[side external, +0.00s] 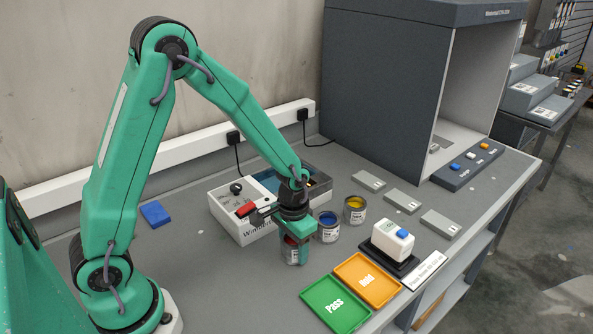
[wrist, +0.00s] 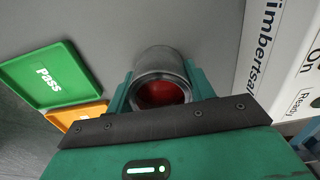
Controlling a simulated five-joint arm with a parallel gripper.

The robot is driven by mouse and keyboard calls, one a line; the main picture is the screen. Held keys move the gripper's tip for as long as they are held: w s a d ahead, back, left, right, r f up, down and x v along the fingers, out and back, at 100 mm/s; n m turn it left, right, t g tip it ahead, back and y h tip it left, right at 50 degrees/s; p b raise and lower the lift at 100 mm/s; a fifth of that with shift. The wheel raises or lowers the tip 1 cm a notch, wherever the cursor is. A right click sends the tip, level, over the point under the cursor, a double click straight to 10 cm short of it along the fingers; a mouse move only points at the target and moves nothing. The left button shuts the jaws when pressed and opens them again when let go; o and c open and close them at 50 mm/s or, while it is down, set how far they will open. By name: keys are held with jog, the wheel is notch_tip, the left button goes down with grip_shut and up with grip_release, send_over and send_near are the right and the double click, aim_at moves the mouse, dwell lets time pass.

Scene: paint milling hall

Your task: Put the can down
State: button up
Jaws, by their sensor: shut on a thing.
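A metal can of red paint (side external: 293,256) is between the fingers of my gripper (side external: 291,240), which is shut on it. In the wrist view the can (wrist: 160,66) shows its open top with red inside, with a green finger on each side. The can looks upright and at or close to the grey bench top; I cannot tell whether its base touches. A blue paint can (side external: 328,229) and a yellow paint can (side external: 355,210) stand in a row to its right. The far side of the held can is hidden.
A green Pass tray (side external: 335,305) and an orange Hold tray (side external: 368,279) lie in front to the right. A white device with a blue button (side external: 392,240) stands beyond them. A white instrument box (side external: 236,222) stands close behind my gripper. A grey booth (side external: 385,85) is at the back.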

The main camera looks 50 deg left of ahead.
jog(key=shift+f, duration=0.1)
jog(key=o, duration=1.1)
jog(key=shift+c, duration=0.2)
notch_tip(320, 180, up, 12)
dwell(0.5)
